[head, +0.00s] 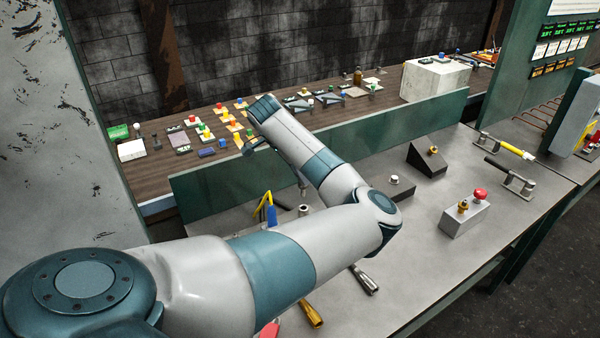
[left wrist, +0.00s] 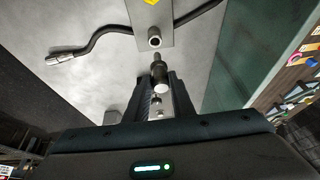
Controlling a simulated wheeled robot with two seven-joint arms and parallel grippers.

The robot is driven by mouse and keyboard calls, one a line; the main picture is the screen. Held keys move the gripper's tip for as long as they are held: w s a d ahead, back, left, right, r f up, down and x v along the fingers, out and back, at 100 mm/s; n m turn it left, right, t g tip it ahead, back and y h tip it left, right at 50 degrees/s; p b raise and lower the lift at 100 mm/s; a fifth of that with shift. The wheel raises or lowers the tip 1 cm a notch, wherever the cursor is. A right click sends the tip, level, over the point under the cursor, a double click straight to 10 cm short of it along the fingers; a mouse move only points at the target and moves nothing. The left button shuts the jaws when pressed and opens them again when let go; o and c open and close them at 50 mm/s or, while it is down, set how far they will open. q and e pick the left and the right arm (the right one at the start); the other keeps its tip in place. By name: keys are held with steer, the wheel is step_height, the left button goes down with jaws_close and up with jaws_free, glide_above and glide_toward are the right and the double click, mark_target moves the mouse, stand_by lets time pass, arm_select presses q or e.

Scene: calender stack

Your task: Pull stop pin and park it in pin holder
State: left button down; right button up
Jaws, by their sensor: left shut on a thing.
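In the left wrist view my left gripper (left wrist: 160,92) is shut on a small pin (left wrist: 160,76) with a dark stem and a pale rounded end. I take this for the stop pin. Its stem points at a round metal socket (left wrist: 154,40) on a grey plate (left wrist: 150,22) with a yellow label. I cannot tell whether the stem touches the socket. In the head view my left arm reaches over the bench, and its gripper and the pin are largely hidden. I cannot tell which bench fitting is the pin holder. My right gripper is not in view.
The grey bench (head: 430,260) holds a dark wedge with a brass knob (head: 433,150), a low block with a round knob (head: 394,181), and a box with a red knob (head: 480,194). A green wall (head: 400,140) divides it from a crowded wooden table.

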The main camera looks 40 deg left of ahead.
mark_target(300, 182)
arm_select(q)
steer(key=shift+w+r+p, duration=0.1)
steer(key=shift+r+p, duration=0.1)
steer(key=shift+p, duration=0.2)
steer(key=shift+f, duration=1.15)
steer(key=shift+f+b, duration=0.35)
steer(key=shift+f, duration=0.55)
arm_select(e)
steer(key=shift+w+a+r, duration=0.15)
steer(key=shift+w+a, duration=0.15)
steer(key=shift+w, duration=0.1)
arm_select(q)
steer(key=c, duration=2.2)
jaws_free()
jaws_close()
